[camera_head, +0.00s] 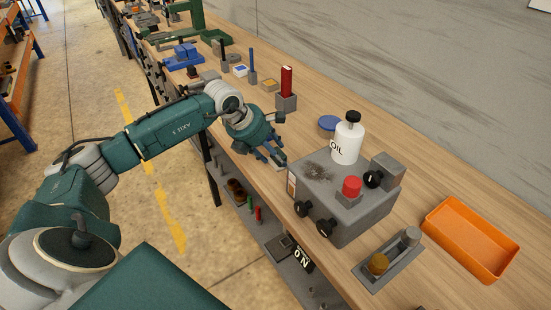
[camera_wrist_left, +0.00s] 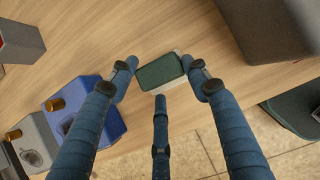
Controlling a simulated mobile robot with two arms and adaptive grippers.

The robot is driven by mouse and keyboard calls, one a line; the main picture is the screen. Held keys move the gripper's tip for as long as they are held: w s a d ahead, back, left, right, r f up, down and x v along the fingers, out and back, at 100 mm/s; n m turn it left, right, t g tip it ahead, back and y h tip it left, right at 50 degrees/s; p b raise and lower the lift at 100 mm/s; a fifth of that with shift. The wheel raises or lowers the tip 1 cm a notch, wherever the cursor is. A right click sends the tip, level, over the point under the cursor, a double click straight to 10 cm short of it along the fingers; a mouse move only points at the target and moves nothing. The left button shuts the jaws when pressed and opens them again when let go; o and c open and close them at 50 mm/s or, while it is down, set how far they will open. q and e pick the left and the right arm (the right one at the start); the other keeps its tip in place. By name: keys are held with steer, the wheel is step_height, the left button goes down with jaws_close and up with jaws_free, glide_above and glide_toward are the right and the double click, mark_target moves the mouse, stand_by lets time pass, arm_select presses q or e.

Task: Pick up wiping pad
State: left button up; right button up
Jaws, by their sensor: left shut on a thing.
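The wiping pad (camera_wrist_left: 160,71) shows in the left wrist view as a small block with a dark green top and a pale lower layer. It lies between the blue fingers of my left gripper (camera_wrist_left: 160,80), with fingertips at its left and right sides and a third finger below it. The gripper is shut on the pad, close to the wooden bench top. In the head view my left gripper (camera_head: 275,156) is at the bench's front edge, just left of the grey machine box; the pad is mostly hidden there. My right gripper is not in view.
An orange tray (camera_head: 470,237) lies at right.

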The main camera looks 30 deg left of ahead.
arm_select(q)
steer(key=shift+r, duration=0.1)
steer(key=shift+w+r, duration=0.1)
steer(key=shift+r, duration=0.5)
step_height(320, 180, up, 19)
steer(key=b, duration=0.2)
steer(key=shift+f+b, duration=0.15)
steer(key=shift+b, duration=0.2)
steer(key=o, duration=0.5)
steer(key=c, duration=0.3)
steer(key=shift+c, duration=0.4)
